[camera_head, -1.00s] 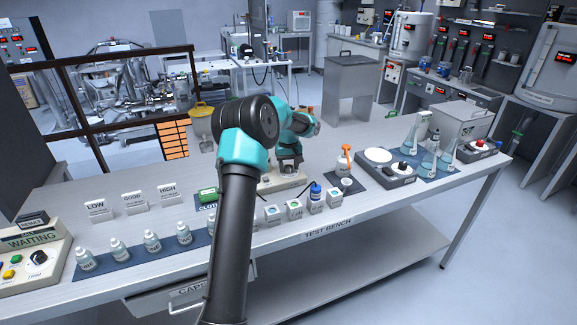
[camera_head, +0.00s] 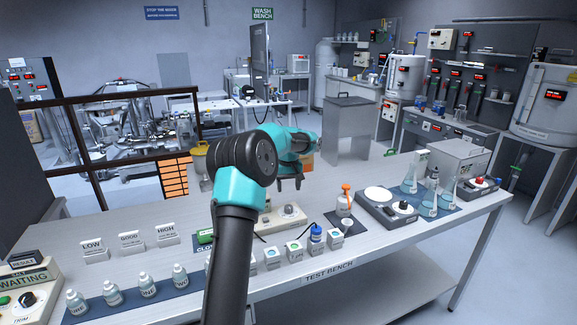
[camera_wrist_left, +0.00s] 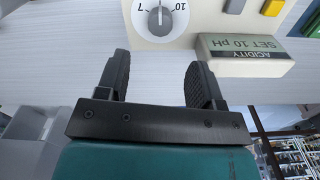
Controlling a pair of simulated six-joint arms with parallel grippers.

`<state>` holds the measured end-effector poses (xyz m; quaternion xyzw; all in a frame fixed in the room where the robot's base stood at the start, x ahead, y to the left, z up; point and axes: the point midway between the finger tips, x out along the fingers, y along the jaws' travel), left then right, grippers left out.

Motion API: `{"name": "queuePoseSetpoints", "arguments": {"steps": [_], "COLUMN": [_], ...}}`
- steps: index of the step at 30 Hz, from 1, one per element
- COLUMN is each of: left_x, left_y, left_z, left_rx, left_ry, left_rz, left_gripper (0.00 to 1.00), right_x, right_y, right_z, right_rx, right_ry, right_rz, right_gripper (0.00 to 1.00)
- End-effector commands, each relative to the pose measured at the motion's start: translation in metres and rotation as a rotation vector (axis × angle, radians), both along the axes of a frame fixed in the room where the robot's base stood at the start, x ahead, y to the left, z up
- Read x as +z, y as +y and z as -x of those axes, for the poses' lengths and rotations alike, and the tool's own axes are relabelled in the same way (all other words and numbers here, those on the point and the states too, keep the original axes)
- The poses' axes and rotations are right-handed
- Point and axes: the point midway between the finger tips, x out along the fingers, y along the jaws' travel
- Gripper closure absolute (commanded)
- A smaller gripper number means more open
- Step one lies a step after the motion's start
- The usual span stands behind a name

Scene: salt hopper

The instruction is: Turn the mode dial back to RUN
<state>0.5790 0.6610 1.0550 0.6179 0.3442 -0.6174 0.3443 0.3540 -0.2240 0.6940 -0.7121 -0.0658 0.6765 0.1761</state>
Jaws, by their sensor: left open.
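My left gripper (camera_head: 289,187) is open and empty, above a cream control box (camera_head: 271,221) on the test bench. A knob (camera_head: 290,211) shows on that box just below the fingers. In the left wrist view, the open fingers (camera_wrist_left: 160,65) point toward a grey round dial (camera_wrist_left: 160,20) marked 7 and 10, and are apart from it. A display (camera_wrist_left: 243,48) beside it reads ACIDITY SET 10 pH, upside down. I see no RUN mark on any dial, so I cannot tell which is the mode dial. My right gripper is not in view.
Vials (camera_head: 149,285) line the front left. A panel (camera_head: 30,279) reading WAITING, with a TRIM dial (camera_head: 27,299), stands far left.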

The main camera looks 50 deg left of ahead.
Motion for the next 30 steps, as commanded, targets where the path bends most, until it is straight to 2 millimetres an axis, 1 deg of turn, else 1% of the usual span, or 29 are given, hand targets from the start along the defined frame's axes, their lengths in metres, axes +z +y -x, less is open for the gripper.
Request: {"name": "queuePoseSetpoints", "arguments": {"steps": [1, 6, 9, 13, 18, 30], "left_x": [0.010, 0.043, 0.061, 0.077, 0.086, 0.086], "left_y": [0.000, 0.000, 0.000, 0.000, 0.000, 0.000], "left_z": [-0.001, -0.001, 0.000, 0.000, 0.000, 0.000], "left_rx": [0.000, 0.001, 0.001, 0.001, 0.000, 0.000], "left_ry": [-0.003, -0.003, -0.003, -0.001, 0.001, 0.001], "left_rz": [-0.001, -0.001, -0.001, 0.000, 0.001, 0.001], "left_gripper": [0.39, 0.39, 0.39, 0.39, 0.39, 0.39], "right_x": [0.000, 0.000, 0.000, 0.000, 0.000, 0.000], "right_y": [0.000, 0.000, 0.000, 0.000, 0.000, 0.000], "right_z": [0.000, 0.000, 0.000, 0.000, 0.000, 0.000], "right_rx": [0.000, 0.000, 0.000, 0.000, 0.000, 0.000], "right_ry": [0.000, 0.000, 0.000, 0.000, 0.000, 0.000], "right_rz": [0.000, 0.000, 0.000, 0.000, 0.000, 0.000], "right_gripper": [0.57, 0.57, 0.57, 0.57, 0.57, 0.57]}}
